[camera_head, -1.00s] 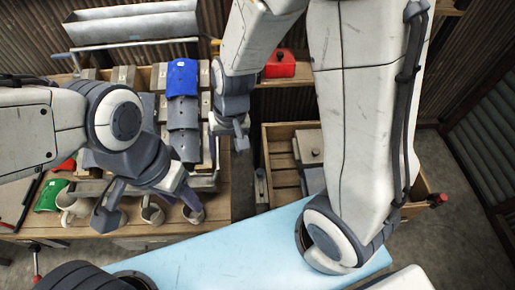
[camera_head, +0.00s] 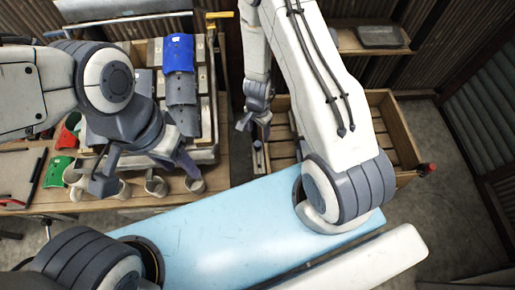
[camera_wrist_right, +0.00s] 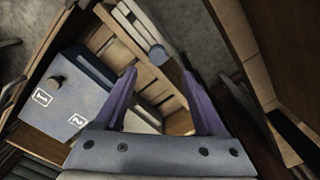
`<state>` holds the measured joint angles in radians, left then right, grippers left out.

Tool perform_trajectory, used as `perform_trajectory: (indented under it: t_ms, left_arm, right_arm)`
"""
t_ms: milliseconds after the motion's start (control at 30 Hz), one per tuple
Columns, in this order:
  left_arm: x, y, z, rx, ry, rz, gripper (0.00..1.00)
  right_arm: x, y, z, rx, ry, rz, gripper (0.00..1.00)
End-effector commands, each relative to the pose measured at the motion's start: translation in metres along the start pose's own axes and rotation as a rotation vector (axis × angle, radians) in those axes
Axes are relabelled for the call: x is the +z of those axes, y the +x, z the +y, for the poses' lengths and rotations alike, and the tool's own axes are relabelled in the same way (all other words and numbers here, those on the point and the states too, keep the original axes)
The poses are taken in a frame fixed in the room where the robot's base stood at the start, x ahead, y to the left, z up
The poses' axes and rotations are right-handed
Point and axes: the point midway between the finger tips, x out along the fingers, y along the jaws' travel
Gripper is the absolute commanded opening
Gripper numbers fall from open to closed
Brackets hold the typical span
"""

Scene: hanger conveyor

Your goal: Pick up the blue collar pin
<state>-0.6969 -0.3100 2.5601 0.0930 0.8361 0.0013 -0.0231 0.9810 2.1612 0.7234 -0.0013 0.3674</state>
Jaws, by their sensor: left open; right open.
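A small pin with a dull blue round top, which looks like the blue collar pin (camera_head: 257,146), stands upright at the left edge of the wooden crate in the head view. My right gripper (camera_head: 253,128) is open and empty, close above the pin; I see no contact. The right wrist view shows its two purple fingers (camera_wrist_right: 160,74) spread apart. My left gripper (camera_head: 145,172) is open and empty over the workbench's front edge.
The slatted wooden crate (camera_head: 392,128) lies under my right arm. A grey lidded box with a knob (camera_wrist_right: 60,105) sits beside the pin. The workbench at left holds a blue curved piece (camera_head: 179,52), a green piece (camera_head: 57,171) and several pale mugs (camera_head: 156,186).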

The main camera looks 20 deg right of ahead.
Motion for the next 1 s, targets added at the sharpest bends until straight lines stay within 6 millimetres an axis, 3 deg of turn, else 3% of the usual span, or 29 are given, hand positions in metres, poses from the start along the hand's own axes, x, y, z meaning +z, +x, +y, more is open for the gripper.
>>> perform_trajectory:
  t_ms: [33,100,367,800,1000]
  left_arm:
    - [0.001,0.015,-0.001,0.000,0.001,0.000,0.52]
    - [0.001,0.021,-0.002,0.000,0.001,0.000,0.52]
    - [0.002,0.030,-0.002,0.000,0.002,0.000,0.52]
    - [0.005,0.086,-0.006,0.000,0.002,0.000,0.52]
    - [0.005,0.088,-0.006,0.000,0.002,0.000,0.52]
  right_arm:
    - [0.000,0.014,0.000,0.000,-0.001,0.000,0.72]
    - [0.001,0.021,0.000,0.000,-0.001,0.000,0.72]
    - [0.002,0.028,0.000,0.000,-0.002,-0.001,0.72]
    - [0.008,0.073,0.004,0.000,-0.003,-0.001,0.72]
    - [0.008,0.074,0.004,0.000,-0.003,-0.001,0.72]
